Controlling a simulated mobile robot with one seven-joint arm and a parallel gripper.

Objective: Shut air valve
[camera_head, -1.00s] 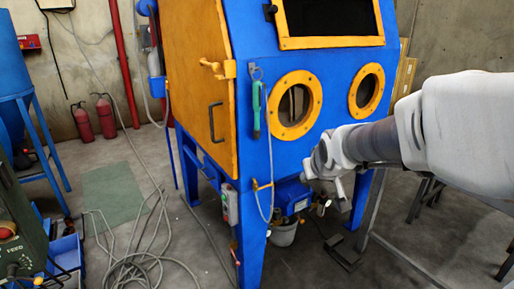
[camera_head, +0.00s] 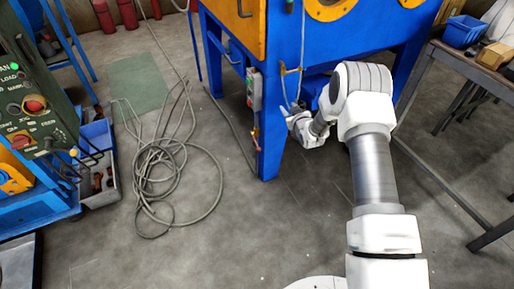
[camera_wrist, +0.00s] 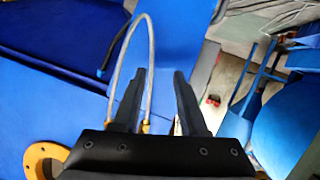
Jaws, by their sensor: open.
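The air valve (camera_head: 290,70) looks like a small yellow-brass fitting on the front leg of the blue blast cabinet (camera_head: 268,100), with a thin hose running from it. My gripper (camera_head: 287,110) is below the valve, close to the leg; its fingers are small and hard to make out there. In the wrist view my gripper (camera_wrist: 159,75) is open, its two black fingers apart. A pale hose (camera_wrist: 122,60) loops beside and behind the left finger. A brass fitting (camera_wrist: 146,127) shows between the finger bases; whether it touches them, I cannot tell.
A control box (camera_head: 254,90) is mounted on the leg. Coiled cable (camera_head: 165,165) lies on the floor at left. A green machine (camera_head: 35,110) stands far left, and a metal table (camera_head: 465,60) at right. The floor between is mostly clear.

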